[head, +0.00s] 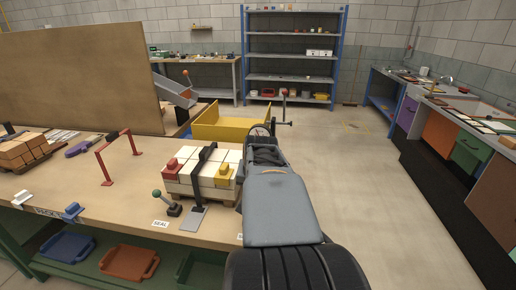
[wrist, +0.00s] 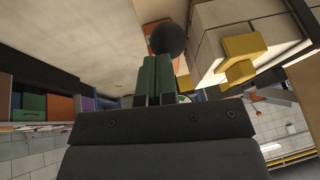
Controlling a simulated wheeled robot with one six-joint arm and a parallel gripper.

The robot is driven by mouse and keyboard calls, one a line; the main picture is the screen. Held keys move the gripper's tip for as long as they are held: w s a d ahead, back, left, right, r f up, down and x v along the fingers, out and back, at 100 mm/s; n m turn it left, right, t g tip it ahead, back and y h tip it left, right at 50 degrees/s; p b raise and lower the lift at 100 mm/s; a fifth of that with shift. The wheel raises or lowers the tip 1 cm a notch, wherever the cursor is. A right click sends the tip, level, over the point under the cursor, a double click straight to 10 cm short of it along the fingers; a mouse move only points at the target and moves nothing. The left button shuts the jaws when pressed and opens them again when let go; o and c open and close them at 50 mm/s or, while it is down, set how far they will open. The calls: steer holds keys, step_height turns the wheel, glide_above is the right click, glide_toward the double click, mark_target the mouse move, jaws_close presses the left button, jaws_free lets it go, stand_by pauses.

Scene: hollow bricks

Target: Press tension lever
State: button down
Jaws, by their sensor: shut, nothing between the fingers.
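A dark round knob (wrist: 168,38) shows in the wrist view just past my fingertips, overlapping their ends; I cannot tell whether they touch. It looks like a lever's ball end, its shaft not clear. My gripper (wrist: 158,62) is shut and empty, its green fingers together. In the head view my arm reaches forward along the right of the brick stack and hides the gripper. A lever with a dark green ball (head: 157,193) stands near the SEAL label, left of the stack's front. Pale bricks (head: 211,166) with red and yellow corner pieces carry a dark strap.
The workbench (head: 120,215) has a red arch (head: 118,155) and brown bricks (head: 28,152) at left. A yellow bin (head: 232,131) lies beyond the stack. A thin post with a red tip (head: 284,92) stands behind my arm. The floor at right is clear.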

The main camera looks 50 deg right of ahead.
steer(key=d+p+v, duration=0.2)
steer(key=p+v, duration=0.1)
steer(key=v, duration=1)
steer(key=shift+r, duration=0.2)
steer(key=shift+d, duration=0.1)
stand_by(0.6)
steer(key=w+a+f+n+y+p, duration=0.1)
steer(key=a+f+n, duration=0.3)
steer(key=a, duration=0.7)
steer(key=w+a+f+n+y+p, duration=0.1)
steer(key=a+f+n+y+p, duration=0.1)
steer(key=a+f+n+p, duration=0.2)
steer(key=a+f+n, duration=0.1)
steer(key=a+n, duration=0.2)
steer(key=a, duration=0.5)
steer(key=shift+w+a+f+g, duration=0.15)
steer(key=shift+w+g, duration=0.05)
steer(key=shift+g, duration=0.1)
